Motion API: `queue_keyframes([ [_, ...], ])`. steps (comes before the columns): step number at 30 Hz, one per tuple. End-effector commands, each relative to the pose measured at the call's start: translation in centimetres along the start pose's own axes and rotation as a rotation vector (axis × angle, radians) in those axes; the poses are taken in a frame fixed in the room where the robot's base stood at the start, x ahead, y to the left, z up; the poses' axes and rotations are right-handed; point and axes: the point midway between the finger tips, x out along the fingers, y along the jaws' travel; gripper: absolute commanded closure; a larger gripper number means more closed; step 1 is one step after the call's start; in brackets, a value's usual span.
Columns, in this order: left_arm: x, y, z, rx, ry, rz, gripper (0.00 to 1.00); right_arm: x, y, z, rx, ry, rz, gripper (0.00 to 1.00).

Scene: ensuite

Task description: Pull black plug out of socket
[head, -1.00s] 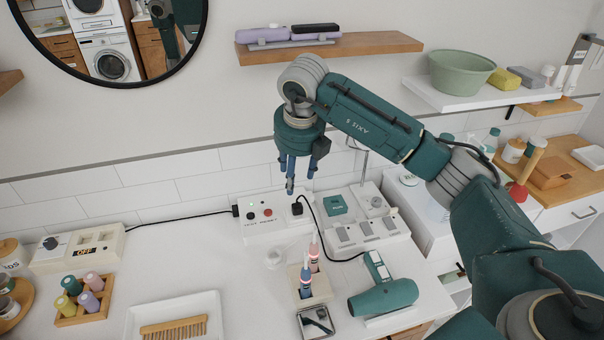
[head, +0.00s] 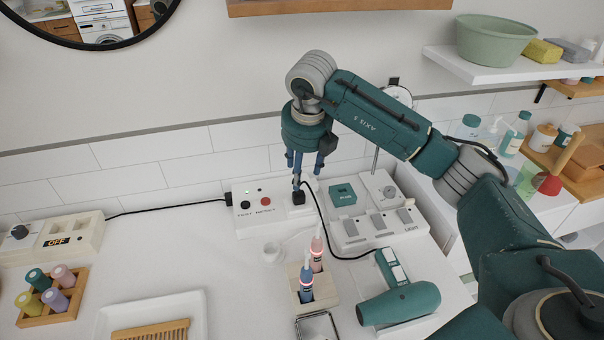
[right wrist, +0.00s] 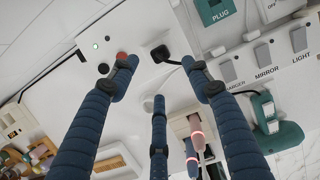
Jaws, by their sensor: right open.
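The black plug (head: 298,198) sits in the white socket box (head: 270,212) on the counter, with a black cord running from it down to the right. In the right wrist view the plug (right wrist: 160,54) shows at the top, ahead of and between the two outer blue fingers. My right gripper (head: 302,176) points down, just above the plug. In the right wrist view its fingers (right wrist: 162,85) are spread apart with nothing between them. Whether a fingertip touches the plug cannot be told. My left gripper is not in view.
A panel with a teal PLUG block (head: 343,194) and labelled switches (head: 378,226) stands close right of the socket box.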

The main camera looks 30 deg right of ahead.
Motion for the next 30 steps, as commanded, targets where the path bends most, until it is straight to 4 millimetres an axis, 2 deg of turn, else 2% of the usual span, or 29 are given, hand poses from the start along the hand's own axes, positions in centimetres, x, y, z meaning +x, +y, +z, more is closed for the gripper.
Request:
queue_keyframes([
  [6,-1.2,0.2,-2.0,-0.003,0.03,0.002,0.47,2.9,0.0,-0.1,0.0,0.006,-0.002,0.52],
  [12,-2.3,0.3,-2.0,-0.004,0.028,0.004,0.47,6.5,0.0,-0.1,0.001,0.005,0.0,0.52],
  [18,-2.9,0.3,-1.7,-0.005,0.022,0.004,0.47,9.2,0.1,0.0,-0.001,0.003,0.0,0.52],
  [24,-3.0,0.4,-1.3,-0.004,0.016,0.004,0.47,10.2,0.0,0.0,0.0,0.001,0.0,0.52],
  [30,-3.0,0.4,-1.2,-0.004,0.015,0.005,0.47,10.3,0.0,0.0,-0.001,0.0,0.0,0.52],
])
